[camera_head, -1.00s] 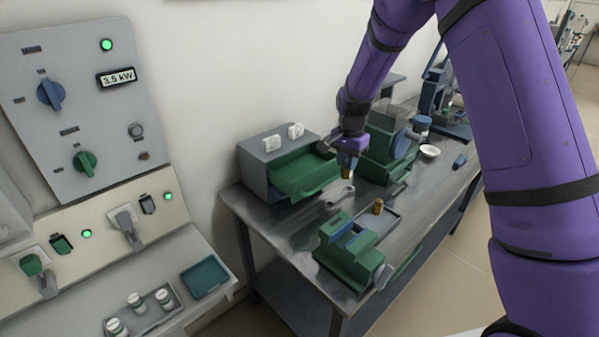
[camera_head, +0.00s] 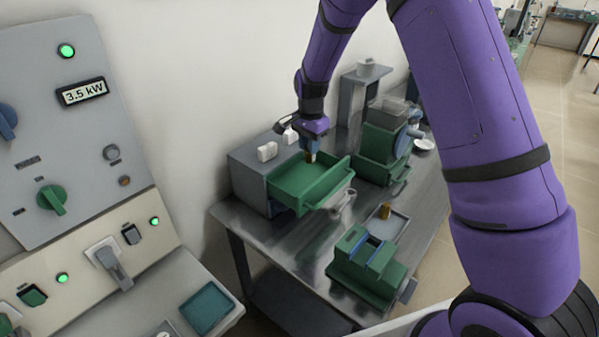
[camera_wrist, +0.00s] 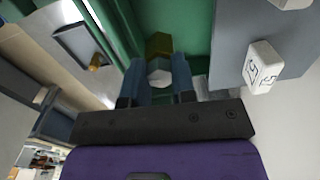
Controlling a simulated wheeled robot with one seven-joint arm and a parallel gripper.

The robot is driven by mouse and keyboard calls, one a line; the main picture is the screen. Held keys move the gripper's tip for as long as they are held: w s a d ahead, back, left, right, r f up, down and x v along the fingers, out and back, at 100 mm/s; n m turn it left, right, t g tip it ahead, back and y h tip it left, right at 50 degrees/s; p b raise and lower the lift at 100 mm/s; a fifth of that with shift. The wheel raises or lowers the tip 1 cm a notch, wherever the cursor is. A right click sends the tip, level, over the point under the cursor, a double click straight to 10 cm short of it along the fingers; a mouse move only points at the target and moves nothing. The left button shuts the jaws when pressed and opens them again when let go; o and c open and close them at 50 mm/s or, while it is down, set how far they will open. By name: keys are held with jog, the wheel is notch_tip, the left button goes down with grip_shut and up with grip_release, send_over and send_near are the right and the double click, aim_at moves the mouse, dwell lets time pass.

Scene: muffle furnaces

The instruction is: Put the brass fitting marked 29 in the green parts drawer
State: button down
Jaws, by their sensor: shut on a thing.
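My gripper (camera_head: 309,153) is shut on a brass fitting (camera_head: 310,157) and holds it over the open green drawer (camera_head: 330,185) of the grey cabinet. In the wrist view the brass fitting (camera_wrist: 158,48) sits between the fingertips of my gripper (camera_wrist: 158,80), with the green drawer (camera_wrist: 118,28) around and behind it. I cannot read any number on this fitting. Another brass fitting (camera_head: 384,211) stands on a small grey tray on the bench; its number cannot be read either.
White labelled blocks (camera_head: 267,151) sit on top of the grey cabinet (camera_head: 247,178). A green machine (camera_head: 365,265) stands at the bench front, and another green machine (camera_head: 382,150) stands right of the drawer. A control panel (camera_head: 75,130) rises at the left.

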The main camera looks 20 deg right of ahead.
jog(key=shift+f, duration=4.25)
jog(key=c, duration=0.9)
grip_release()
jog(key=shift+f, duration=0.15)
jog(key=shift+c, duration=0.2)
